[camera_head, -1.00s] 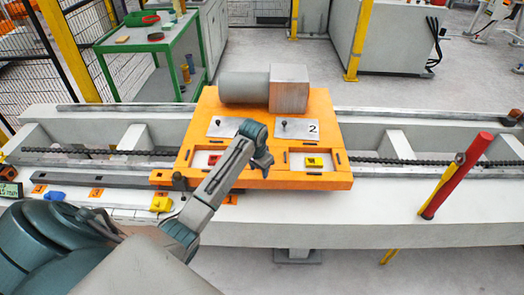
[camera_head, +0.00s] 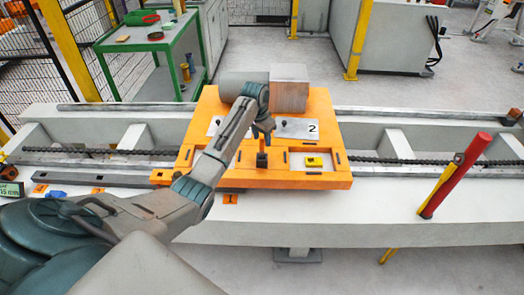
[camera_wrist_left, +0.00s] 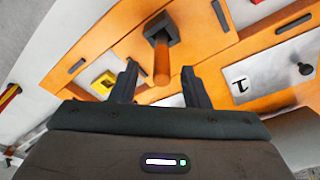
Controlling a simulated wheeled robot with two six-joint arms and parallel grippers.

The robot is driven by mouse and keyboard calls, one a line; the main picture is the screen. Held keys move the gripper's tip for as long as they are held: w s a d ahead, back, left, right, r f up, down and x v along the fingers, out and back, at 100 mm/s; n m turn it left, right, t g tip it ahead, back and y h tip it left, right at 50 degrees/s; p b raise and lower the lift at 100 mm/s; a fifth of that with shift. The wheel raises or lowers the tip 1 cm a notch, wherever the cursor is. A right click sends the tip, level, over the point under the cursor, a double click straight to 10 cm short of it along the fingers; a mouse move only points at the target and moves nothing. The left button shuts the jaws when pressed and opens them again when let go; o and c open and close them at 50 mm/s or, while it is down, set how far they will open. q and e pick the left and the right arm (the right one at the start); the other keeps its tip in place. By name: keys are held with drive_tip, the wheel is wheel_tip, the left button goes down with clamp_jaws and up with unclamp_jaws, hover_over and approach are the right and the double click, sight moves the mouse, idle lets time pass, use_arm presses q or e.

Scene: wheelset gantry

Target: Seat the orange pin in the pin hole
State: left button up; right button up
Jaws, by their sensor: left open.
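The orange pin (camera_wrist_left: 161,66) stands up from a dark square block (camera_wrist_left: 160,28) on the orange plate (camera_wrist_left: 95,38) in the left wrist view. I cannot tell how deep the pin sits or clearly see the hole. My left gripper (camera_head: 264,130) is open just above the pin. In the left wrist view its two fingertips (camera_wrist_left: 160,80) are spread apart, with the pin's upper end between or just beyond them. My right gripper is not in view.
A grey cylinder (camera_head: 238,84) and a metal block (camera_head: 289,88) stand at the plate's back. A red and yellow post (camera_head: 455,176) rises at right. My left arm hides the plate's left part.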

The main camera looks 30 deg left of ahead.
sight(263, 143)
use_arm(q)
drive_tip(key=f, duration=0.4)
drive_tip(key=shift+w+f, duration=0.15)
drive_tip(key=shift+w, duration=0.15)
clamp_jaws()
drive_tip(key=shift+r, duration=0.2)
